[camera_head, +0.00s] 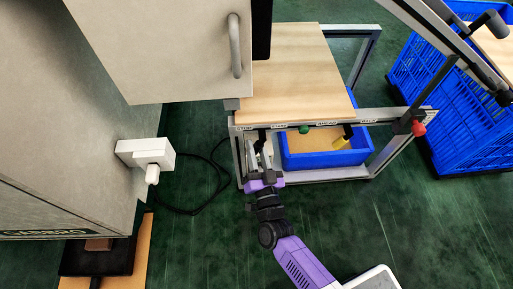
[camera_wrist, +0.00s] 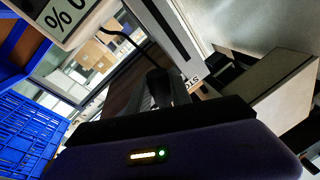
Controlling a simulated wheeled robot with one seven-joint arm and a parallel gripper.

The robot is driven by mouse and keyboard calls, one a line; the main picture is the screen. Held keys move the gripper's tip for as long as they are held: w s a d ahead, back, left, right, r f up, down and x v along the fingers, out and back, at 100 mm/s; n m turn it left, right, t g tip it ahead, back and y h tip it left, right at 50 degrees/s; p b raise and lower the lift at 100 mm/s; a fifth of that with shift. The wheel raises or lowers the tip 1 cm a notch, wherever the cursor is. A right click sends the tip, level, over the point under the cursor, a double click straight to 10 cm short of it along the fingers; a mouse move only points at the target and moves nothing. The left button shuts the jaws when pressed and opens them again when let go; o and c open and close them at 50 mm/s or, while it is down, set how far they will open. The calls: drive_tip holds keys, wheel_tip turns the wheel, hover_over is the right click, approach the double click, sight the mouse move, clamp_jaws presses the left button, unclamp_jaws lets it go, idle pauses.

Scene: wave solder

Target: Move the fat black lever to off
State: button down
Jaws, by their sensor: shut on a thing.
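A black lever (camera_head: 262,136) hangs at the left end of the labelled front rail of the wood-topped bench. My gripper (camera_head: 261,162) is at this lever from below and in front. In the wrist view the fingers of my gripper (camera_wrist: 163,92) are shut on the thick dark lever (camera_wrist: 157,76), close to the rail. The lever's lower part is hidden between the fingers. A label with partly hidden letters shows beside it. The lever's exact setting and any off mark are too small to read.
A green knob (camera_head: 304,130) and a yellow-ended handle (camera_head: 342,142) sit further right on the rail, with a red knob (camera_head: 419,129) at its right end. A blue bin (camera_head: 325,160) stands below. A grey cabinet (camera_head: 160,50) is at left. Green floor in front is open.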

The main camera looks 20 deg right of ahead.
drive_tip(key=c, duration=1.2)
unclamp_jaws()
drive_tip(key=shift+o, duration=0.2)
drive_tip(key=p+v, duration=0.1)
drive_tip(key=v, duration=0.7)
drive_tip(key=shift+p, duration=0.3)
drive_tip(key=shift+w, duration=0.1)
